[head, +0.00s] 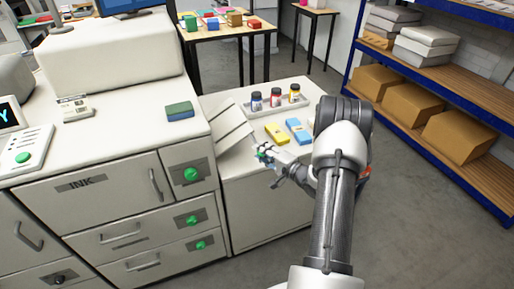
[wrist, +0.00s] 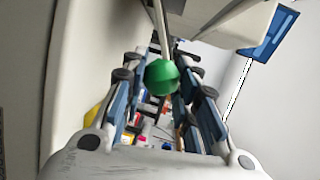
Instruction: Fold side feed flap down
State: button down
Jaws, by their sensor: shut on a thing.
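The side feed flap (head: 228,124) is a pale ribbed panel on the right side of the white machine. It stands tilted, sloping down toward the right over the low side cabinet. The join between rod and flap is not clear in either view.
The low cabinet (head: 262,205) carries a tray (head: 263,112) of small bottles, a yellow box (head: 277,134) and a blue box (head: 298,130). The white machine (head: 110,150) has drawers with green knobs.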

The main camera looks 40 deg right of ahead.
jog(key=shift+s+d+f+m+t+b, duration=0.1)
jog(key=shift+d+f+m+t+b, duration=0.15)
jog(key=shift+f+m, duration=0.4)
jog(key=shift+d+f+m+t+b, duration=0.1)
jog(key=shift+d+f+m+b, duration=0.2)
jog(key=shift+f, duration=0.6)
jog(key=shift+s+d+f+m+t+b, duration=0.15)
jog(key=shift+f+m+b, duration=0.3)
jog(key=shift+f, duration=0.35)
jog(key=shift+w, duration=0.1)
jog(key=c, duration=1.2)
grip_release()
jog(key=shift+f, duration=0.1)
jog(key=s, duration=0.8)
jog(key=s+r, duration=0.1)
jog(key=s, duration=0.3)
jog(key=shift+d, duration=0.4)
jog(key=shift+w, duration=0.1)
